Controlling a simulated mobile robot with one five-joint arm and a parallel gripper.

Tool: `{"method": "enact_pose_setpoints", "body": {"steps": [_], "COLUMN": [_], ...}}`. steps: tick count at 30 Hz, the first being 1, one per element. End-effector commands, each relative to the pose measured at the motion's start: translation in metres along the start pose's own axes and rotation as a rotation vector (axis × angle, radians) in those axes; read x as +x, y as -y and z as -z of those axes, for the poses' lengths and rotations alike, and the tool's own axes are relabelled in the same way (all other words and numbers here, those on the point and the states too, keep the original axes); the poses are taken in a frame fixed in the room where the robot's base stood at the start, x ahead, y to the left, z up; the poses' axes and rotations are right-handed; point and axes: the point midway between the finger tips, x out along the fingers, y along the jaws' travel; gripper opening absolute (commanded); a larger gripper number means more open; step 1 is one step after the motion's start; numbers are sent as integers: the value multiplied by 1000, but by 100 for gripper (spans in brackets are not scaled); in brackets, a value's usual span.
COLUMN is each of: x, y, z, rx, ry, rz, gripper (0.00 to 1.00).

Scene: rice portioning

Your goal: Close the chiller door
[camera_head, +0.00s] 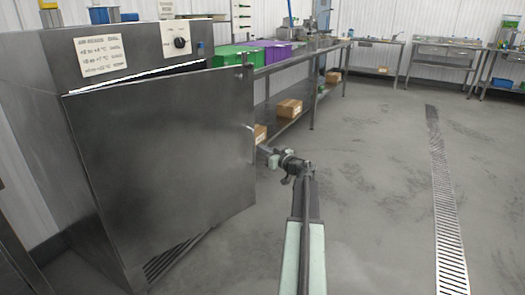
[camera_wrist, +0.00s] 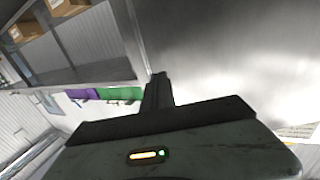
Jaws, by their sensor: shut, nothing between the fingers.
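The chiller (camera_head: 38,120) is a steel cabinet at the left of the head view, with a temperature label and a dial on top. Its grey door (camera_head: 160,150) stands partly open, hinged at the left, its free right edge swung out past the cabinet. A bright gap shows above the door's top edge. A pale handle (camera_head: 250,142) is near that free edge. My gripper (camera_head: 263,151) is just right of the handle; contact cannot be told. In the wrist view my gripper (camera_wrist: 158,88) is shut and empty, its fingertips close to the door's edge; the door (camera_wrist: 220,50) fills the upper right.
A long steel table (camera_head: 300,55) with green and purple crates (camera_head: 270,52) runs behind the door, cardboard boxes (camera_head: 289,107) on its lower shelf. The floor to the right is clear, with a drain grate (camera_head: 447,220). More steel benches (camera_head: 440,62) stand at the back.

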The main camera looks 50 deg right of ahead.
Motion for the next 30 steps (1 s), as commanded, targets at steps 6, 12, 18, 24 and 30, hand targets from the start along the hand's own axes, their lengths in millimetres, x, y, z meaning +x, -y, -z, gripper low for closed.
{"method": "enact_pose_setpoints", "body": {"steps": [6,12,18,24,30], "x": [52,86,99,100,105], "y": [-1,0,1,1,1], "z": [0,0,0,0,0], "rx": [0,0,-1,-1,-1], "ry": [-1,-1,-1,-1,-1], "rz": [2,1,1,1,8], "gripper": [0,0,0,0,0]}}
